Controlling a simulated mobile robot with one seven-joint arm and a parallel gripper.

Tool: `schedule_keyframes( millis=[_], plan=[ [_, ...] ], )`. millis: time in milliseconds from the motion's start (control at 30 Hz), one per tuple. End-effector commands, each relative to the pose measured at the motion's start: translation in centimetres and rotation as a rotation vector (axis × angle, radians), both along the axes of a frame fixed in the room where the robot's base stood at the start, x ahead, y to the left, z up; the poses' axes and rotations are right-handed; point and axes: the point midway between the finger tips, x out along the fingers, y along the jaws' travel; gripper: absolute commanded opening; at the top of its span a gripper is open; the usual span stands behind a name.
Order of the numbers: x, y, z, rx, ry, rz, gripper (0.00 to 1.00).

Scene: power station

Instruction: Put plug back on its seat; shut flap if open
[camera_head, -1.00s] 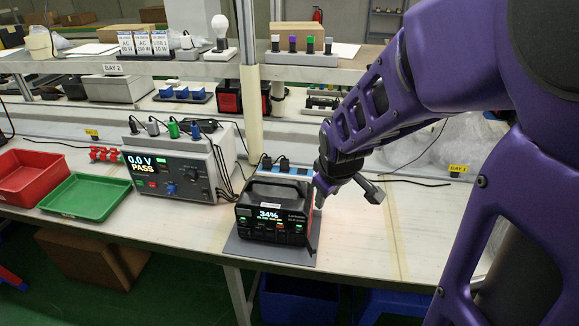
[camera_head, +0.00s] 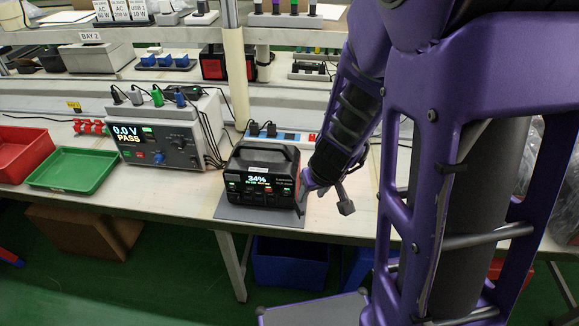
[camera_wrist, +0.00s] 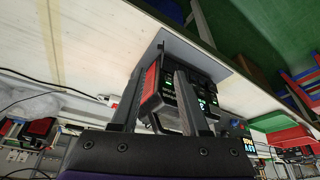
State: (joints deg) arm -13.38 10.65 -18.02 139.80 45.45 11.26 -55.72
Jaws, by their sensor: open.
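The power station (camera_head: 262,177) is a dark box whose lit front screen reads 34%. It stands on a grey mat (camera_head: 235,213) at the bench front. My gripper (camera_head: 325,190) is open, at the station's right side. In the wrist view my fingers (camera_wrist: 162,78) are spread, with the station (camera_wrist: 180,100) and its red side panel (camera_wrist: 150,84) showing beyond and between them. Nothing is visibly held. I cannot tell which plug is out of its seat, or whether a flap is open. Black plugs (camera_head: 262,129) sit on a strip behind the station.
A tester (camera_head: 170,140) reading 0.0 V PASS, with several plugs on top, stands left of the station. Further left are a green tray (camera_head: 72,170) and a red tray (camera_head: 20,150). A post (camera_head: 234,70) and shelf rise behind. The right bench is partly hidden by my arm.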

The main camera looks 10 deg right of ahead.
Motion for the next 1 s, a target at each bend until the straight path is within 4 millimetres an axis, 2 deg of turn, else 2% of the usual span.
schedule_keyframes(
  millis=[300, 500, 700, 1000],
  plan=[
    [2.4, 0.3, -6.7, 0.000, 0.003, -0.003, 0.45],
    [3.8, 0.5, -9.9, 0.000, 0.002, -0.002, 0.45],
    [4.6, 0.7, -11.5, 0.000, 0.001, 0.000, 0.45],
    [4.8, 0.7, -11.7, 0.000, 0.000, 0.000, 0.45]
  ],
)
